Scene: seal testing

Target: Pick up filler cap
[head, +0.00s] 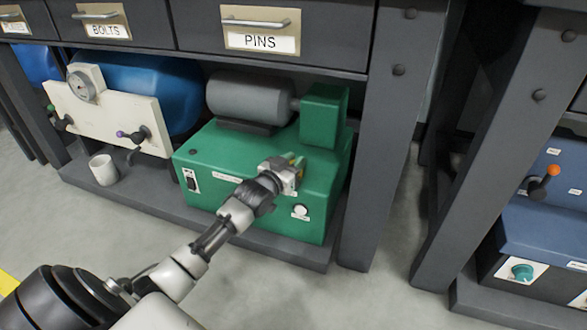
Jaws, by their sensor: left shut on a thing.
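My left gripper (293,164) reaches in from the lower left to the top front edge of a green pump unit (225,160). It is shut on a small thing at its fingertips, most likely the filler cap. The fingers hide most of it; only a small yellowish bit shows between them. I cannot tell whether the cap still touches the green housing. My right gripper is not in view.
A grey motor (252,97) and a green block (323,115) stand on the unit, under drawers marked BOLTS and PINS (262,42). A white cup (103,170) stands left on the low shelf. A dark upright post (385,150) is at the right.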

